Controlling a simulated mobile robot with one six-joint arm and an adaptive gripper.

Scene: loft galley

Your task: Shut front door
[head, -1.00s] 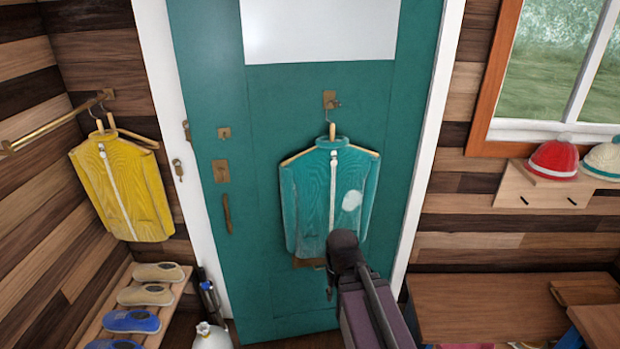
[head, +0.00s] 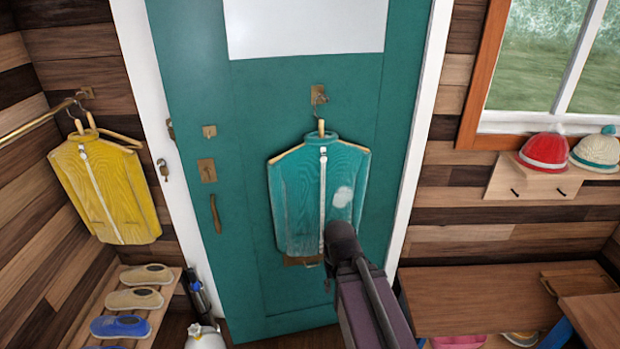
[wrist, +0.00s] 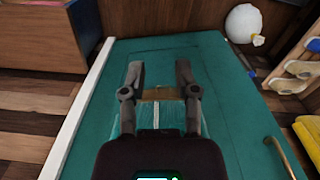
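The teal front door (head: 240,270) stands in a white frame (head: 420,130), with a white panel at its top. A brass pull handle (head: 215,213) and brass lock plate (head: 207,170) are near its left edge. I cannot tell for sure how far it is from its frame. A teal jacket (head: 295,200) hangs on its hook. My arm reaches to the jacket's lower right in the head view, where the fingertips are hidden. In the wrist view my gripper (wrist: 160,75) has its two fingers apart, facing the door around a brass plate (wrist: 160,93). Contact is unclear.
A yellow jacket (head: 105,190) hangs on a rail at the left, above a slatted shoe rack (head: 160,312). A white round object (head: 203,337) is on the floor by the door's lower left. A wooden bench (head: 480,300) stands right of the door, below a hat shelf (head: 530,182).

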